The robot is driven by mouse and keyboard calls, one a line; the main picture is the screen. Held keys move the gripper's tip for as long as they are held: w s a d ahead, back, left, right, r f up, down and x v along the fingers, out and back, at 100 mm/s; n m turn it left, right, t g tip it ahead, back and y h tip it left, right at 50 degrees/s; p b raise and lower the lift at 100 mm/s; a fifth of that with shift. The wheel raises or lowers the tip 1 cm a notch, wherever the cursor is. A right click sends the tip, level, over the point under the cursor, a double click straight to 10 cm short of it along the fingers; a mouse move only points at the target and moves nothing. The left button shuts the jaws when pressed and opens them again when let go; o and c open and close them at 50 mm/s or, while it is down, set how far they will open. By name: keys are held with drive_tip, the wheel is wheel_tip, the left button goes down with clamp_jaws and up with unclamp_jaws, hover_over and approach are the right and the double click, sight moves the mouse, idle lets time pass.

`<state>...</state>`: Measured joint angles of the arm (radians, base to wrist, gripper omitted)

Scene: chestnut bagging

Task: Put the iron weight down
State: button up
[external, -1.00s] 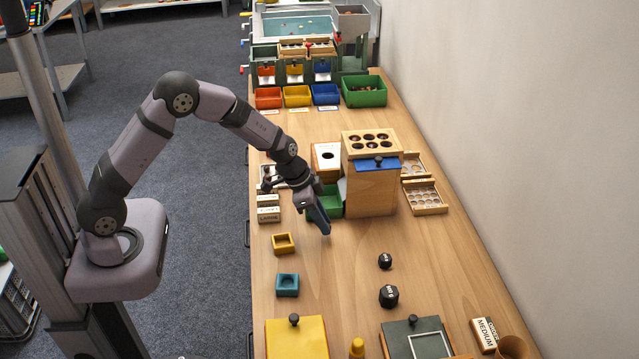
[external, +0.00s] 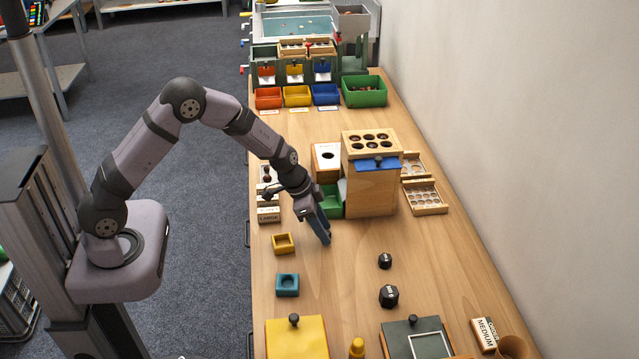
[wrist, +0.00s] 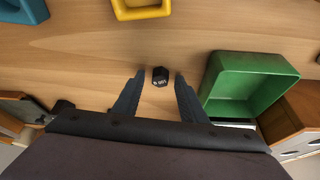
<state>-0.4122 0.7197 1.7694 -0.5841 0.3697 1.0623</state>
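A small black iron weight (wrist: 160,76) with a white marking shows in the wrist view, upright on the wooden table between my fingertips. There is a visible gap to the finger on each side. My gripper (external: 325,240) is open, pointing down over the table just in front of the green bin; it also shows in the wrist view (wrist: 158,78). In the external view the fingers hide this weight. Two other black weights, a smaller one (external: 385,261) and a larger one (external: 388,296), stand to the right and nearer the camera.
A yellow block (external: 283,243) and a teal block (external: 287,285) lie left of the gripper. The green bin (wrist: 240,88) and a tall wooden box (external: 370,190) stand close behind it. Yellow (external: 297,340) and dark lidded (external: 405,342) boxes are at the near end.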

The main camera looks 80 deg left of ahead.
drive_tip(key=shift+r, duration=0.15)
drive_tip(key=shift+r+p, duration=0.15)
drive_tip(key=shift+p, duration=0.2)
drive_tip(key=v, duration=1.1)
drive_tip(key=shift+s+r+b, duration=0.15)
drive_tip(key=shift+r+b, duration=0.25)
drive_tip(key=s+d+f+g, duration=0.1)
drive_tip(key=s+d+g, duration=0.1)
drive_tip(key=s+d, duration=0.6)
drive_tip(key=s+d+f+n+g, duration=0.1)
drive_tip(key=s+d+g, duration=0.1)
drive_tip(key=s+d, duration=0.6)
drive_tip(key=s, duration=0.6)
drive_tip(key=shift+s+d+n+g+y, duration=0.3)
drive_tip(key=shift+s+d, duration=0.05)
drive_tip(key=shift+s, duration=0.05)
drive_tip(key=shift+f, duration=0.1)
